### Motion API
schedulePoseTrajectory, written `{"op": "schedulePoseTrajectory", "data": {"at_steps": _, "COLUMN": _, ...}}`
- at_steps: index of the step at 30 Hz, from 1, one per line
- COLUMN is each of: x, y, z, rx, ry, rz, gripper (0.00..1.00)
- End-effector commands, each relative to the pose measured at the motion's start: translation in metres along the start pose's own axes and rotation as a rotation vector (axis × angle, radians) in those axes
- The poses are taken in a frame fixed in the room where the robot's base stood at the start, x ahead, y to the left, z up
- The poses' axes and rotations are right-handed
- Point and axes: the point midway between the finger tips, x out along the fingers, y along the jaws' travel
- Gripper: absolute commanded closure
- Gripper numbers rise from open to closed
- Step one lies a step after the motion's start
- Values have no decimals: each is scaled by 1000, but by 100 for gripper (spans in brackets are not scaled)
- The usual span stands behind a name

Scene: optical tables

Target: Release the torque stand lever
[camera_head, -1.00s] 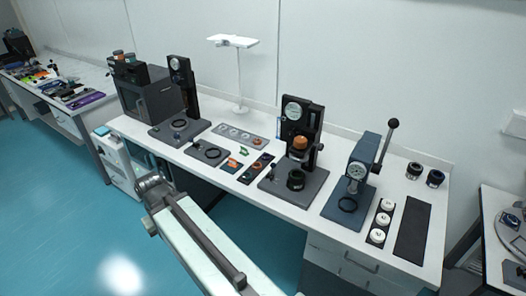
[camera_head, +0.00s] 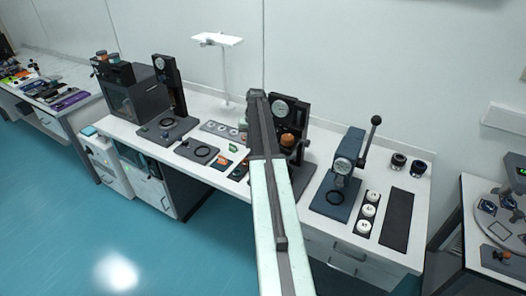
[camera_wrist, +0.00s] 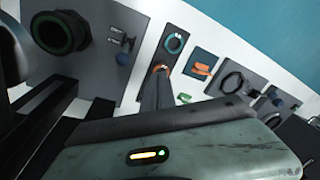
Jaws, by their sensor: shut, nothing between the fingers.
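The middle gauge stand has a dial and an orange part (camera_head: 287,139); my arm partly hides it. In the wrist view its dark base (camera_wrist: 85,62) carries a black round fixture with a green ring (camera_wrist: 58,33). Beside that is a small black lever (camera_wrist: 123,54) near two labels too small to read. A blue-grey press (camera_head: 349,155) to the right has a long raised lever with a black ball (camera_head: 375,121). I cannot tell which is the torque stand lever. My gripper (camera_wrist: 158,75) is shut and empty over the bench, right of the small lever in the wrist view.
A strip panel with rings (camera_wrist: 174,43), an orange part (camera_wrist: 203,69) and a pad with a black ring (camera_wrist: 232,80) lie beside the base. White round pieces (camera_head: 368,210) sit by a dark mat (camera_head: 397,219). A white lamp (camera_head: 217,40) stands at the back.

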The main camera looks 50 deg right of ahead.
Motion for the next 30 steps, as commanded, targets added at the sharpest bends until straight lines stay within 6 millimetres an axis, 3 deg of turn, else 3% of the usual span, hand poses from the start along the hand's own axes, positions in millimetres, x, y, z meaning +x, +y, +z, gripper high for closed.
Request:
{"op": "schedulePoseTrajectory", "data": {"at_steps": 1, "x": -8, "y": 31, "z": -20, "rx": 37, "ry": 9, "rz": -4, "gripper": 100}}
{"op": "schedulePoseTrajectory", "data": {"at_steps": 3, "x": -13, "y": 58, "z": -29, "rx": 68, "ry": 18, "rz": -7, "gripper": 100}}
{"op": "schedulePoseTrajectory", "data": {"at_steps": 6, "x": -16, "y": 76, "z": -34, "rx": 89, "ry": 23, "rz": -10, "gripper": 100}}
{"op": "schedulePoseTrajectory", "data": {"at_steps": 20, "x": -6, "y": 77, "z": -33, "rx": 89, "ry": 24, "rz": -10, "gripper": 100}}
{"op": "schedulePoseTrajectory", "data": {"at_steps": 30, "x": 56, "y": 77, "z": -34, "rx": 88, "ry": 24, "rz": -10, "gripper": 100}}
